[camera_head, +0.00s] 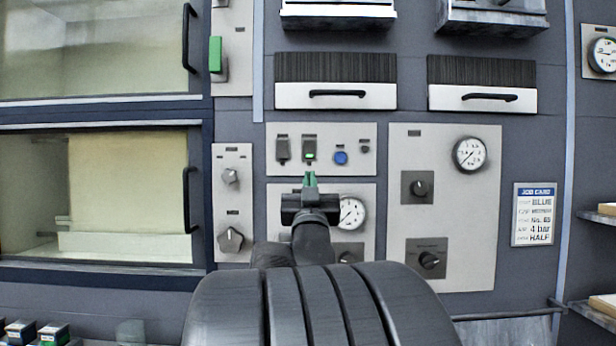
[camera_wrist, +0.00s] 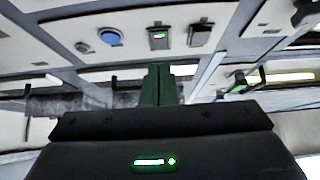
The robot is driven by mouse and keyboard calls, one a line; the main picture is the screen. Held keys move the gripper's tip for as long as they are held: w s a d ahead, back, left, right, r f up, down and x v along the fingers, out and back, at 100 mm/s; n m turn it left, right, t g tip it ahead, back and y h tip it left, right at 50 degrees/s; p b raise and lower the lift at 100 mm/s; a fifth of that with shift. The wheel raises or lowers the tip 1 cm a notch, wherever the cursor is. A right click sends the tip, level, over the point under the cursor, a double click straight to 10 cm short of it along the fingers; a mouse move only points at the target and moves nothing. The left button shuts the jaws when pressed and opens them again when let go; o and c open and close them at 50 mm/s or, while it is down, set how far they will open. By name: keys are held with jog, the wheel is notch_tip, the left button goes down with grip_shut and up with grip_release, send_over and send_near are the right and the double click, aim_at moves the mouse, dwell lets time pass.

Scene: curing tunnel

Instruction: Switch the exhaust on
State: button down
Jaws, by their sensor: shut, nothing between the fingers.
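A small panel (camera_head: 325,139) carries two dark rocker switches, a blue button and a small dark fitting. The left switch (camera_head: 283,149) shows no light. The labels are too small to read, so I cannot tell which control is the exhaust. My gripper (camera_head: 310,178) is shut and empty, its green fingertips appearing just below the lit switch. In the wrist view the fingers (camera_wrist: 162,85) are together. Contact cannot be made out.
The blue button (camera_head: 341,158) sits right of the switches. Below, my arm partly hides a panel with a gauge (camera_head: 350,213). Knobs (camera_head: 231,176) are at left, a larger gauge panel (camera_head: 469,154) at right. Drawer handles (camera_head: 337,93) stick out above. A green-handled lever (camera_head: 216,55) is upper left.

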jog(key=v, duration=0.3)
jog(key=w+f+b+v, duration=0.1)
jog(key=v, duration=0.1)
jog(key=shift+s+f, duration=0.25)
jog(key=shift+s, duration=0.1)
